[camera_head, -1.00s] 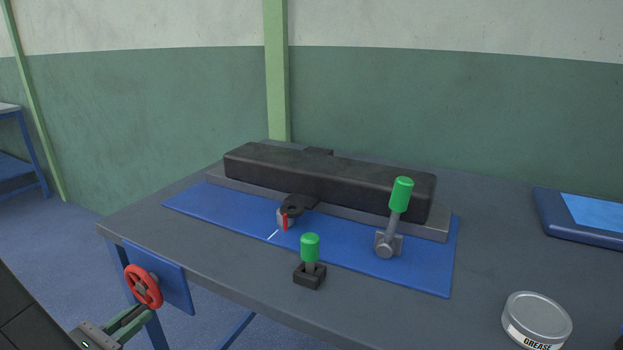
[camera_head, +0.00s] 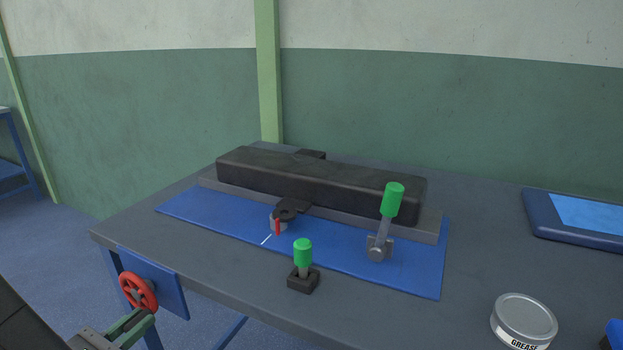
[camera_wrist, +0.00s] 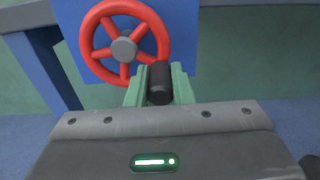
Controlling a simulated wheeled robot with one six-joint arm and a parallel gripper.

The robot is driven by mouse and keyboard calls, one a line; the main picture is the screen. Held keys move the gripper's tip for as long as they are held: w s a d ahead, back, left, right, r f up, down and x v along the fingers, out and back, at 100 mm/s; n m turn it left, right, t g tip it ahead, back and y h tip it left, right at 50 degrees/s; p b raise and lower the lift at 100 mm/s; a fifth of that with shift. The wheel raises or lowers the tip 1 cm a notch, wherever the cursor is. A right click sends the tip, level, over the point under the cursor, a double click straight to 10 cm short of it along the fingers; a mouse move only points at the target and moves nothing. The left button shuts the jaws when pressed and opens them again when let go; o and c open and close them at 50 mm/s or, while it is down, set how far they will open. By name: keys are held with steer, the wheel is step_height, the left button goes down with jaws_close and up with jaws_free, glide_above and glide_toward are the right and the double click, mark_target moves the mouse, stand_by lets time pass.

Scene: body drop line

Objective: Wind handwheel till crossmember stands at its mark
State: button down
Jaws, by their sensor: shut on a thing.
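The red handwheel (camera_head: 138,291) is on a blue plate at the table's front left edge. It also shows in the wrist view (camera_wrist: 93,24). My gripper (camera_head: 146,317) has its green fingers shut on the wheel's black handle (camera_wrist: 160,83), at the wheel's lower right in the wrist view. The crossmember (camera_head: 320,182) is a long dark beam lying on a grey base. A red pointer (camera_head: 278,228) at its front bracket stands a little right of the white mark line (camera_head: 266,240) on the blue mat (camera_head: 190,211).
A green-handled lever (camera_head: 392,201) stands on the mat's right part. A smaller green-topped lever (camera_head: 303,254) stands at the front. A grease tin (camera_head: 524,318) and a blue-framed tablet (camera_head: 590,216) are on the right.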

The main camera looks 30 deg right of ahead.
mark_target(137, 286)
steer(key=shift+s+d+r, duration=0.15)
steer(key=shift+s+r, duration=0.1)
steer(key=shift+r, duration=0.45)
step_height(137, 286, up, 3)
steer(key=p, duration=0.3)
steer(key=shift+w+f, duration=0.1)
steer(key=shift+f, duration=0.1)
steer(key=shift+w+a+r+p, duration=0.2)
steer(key=shift+w+r+p, duration=0.05)
steer(key=shift+r+p, duration=0.25)
steer(key=shift+w+a+r+p, duration=0.15)
steer(key=shift+w+r+p, duration=0.05)
steer(key=shift+r+p, duration=0.25)
steer(key=shift+w+a, duration=0.2)
steer(key=shift+w, duration=0.1)
